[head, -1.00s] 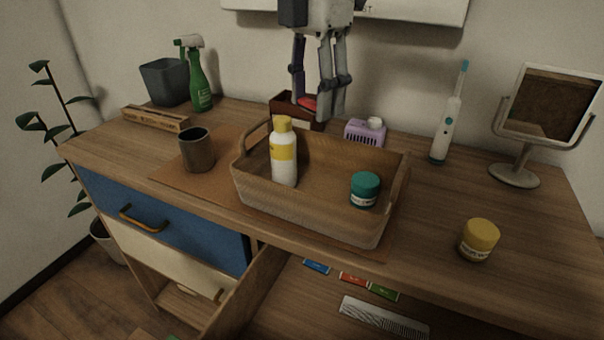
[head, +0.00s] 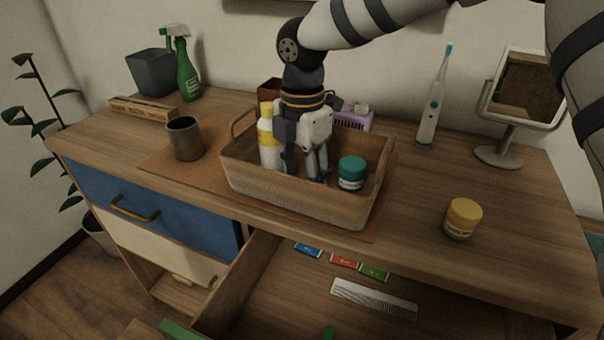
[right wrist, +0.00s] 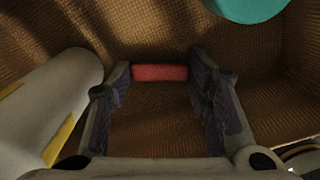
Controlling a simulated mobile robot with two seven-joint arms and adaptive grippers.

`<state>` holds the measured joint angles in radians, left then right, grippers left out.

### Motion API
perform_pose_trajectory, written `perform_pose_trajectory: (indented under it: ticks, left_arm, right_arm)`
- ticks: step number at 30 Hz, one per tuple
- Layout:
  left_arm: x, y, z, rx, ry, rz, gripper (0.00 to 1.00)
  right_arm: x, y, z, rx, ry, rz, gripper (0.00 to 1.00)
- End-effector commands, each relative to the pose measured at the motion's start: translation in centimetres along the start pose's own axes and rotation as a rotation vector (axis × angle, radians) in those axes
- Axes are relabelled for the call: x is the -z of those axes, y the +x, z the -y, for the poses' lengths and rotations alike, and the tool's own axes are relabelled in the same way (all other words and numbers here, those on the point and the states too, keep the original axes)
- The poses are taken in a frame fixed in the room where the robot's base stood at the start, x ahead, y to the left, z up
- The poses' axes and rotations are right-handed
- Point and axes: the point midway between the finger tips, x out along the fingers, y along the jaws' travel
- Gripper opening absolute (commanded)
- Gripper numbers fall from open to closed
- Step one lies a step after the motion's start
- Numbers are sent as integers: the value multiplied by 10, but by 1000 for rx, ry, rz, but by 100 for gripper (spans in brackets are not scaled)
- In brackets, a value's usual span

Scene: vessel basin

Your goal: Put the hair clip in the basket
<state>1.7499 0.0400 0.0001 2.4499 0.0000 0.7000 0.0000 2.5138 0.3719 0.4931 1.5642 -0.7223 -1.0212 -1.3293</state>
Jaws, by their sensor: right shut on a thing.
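The basket (head: 300,202) is a brown woven box with handles at its ends, standing on the desk. My right gripper (head: 305,174) reaches down into it, between the white bottle and the teal jar. In the right wrist view a red hair clip (right wrist: 160,72) spans the gap between my fingertips (right wrist: 160,80), and the gripper is shut on it. The basket's woven inside (right wrist: 150,28) surrounds the fingers. In the head view the clip is hidden behind the basket's front wall and the fingers. My left gripper is not in view.
A white bottle (head: 268,150) with a yellow cap and a teal jar (head: 352,173) stand in the basket. A grey cup (head: 185,139), purple holder (head: 352,121) and yellow jar (head: 462,218) stand around it. An open drawer (head: 260,300) sits below the desk front.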

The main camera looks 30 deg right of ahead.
Motion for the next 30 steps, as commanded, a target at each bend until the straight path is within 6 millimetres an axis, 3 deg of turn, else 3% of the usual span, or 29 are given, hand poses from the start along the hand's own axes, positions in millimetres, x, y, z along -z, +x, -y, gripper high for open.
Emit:
perform_pose_trajectory:
  ticks: [5, 6, 7, 17, 20, 27, 30]
  left_arm:
    - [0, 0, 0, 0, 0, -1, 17]
    - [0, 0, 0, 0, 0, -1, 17]
    - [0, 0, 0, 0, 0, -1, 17]
    - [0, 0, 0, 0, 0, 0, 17]
    - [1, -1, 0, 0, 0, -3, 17]
    - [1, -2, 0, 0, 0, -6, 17]
    - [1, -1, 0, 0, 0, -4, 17]
  right_arm:
    - [0, 2, 0, 1, 0, 1, 36]
    - [0, 2, 0, 1, 0, 1, 50]
    - [0, 2, 0, 1, 0, 0, 54]
    - [0, -1, 0, -2, 1, 0, 54]
    - [0, -19, -1, -5, 2, 1, 54]
    - [0, -84, -1, -5, 2, 2, 54]
    - [0, -104, -1, -2, 1, 1, 54]
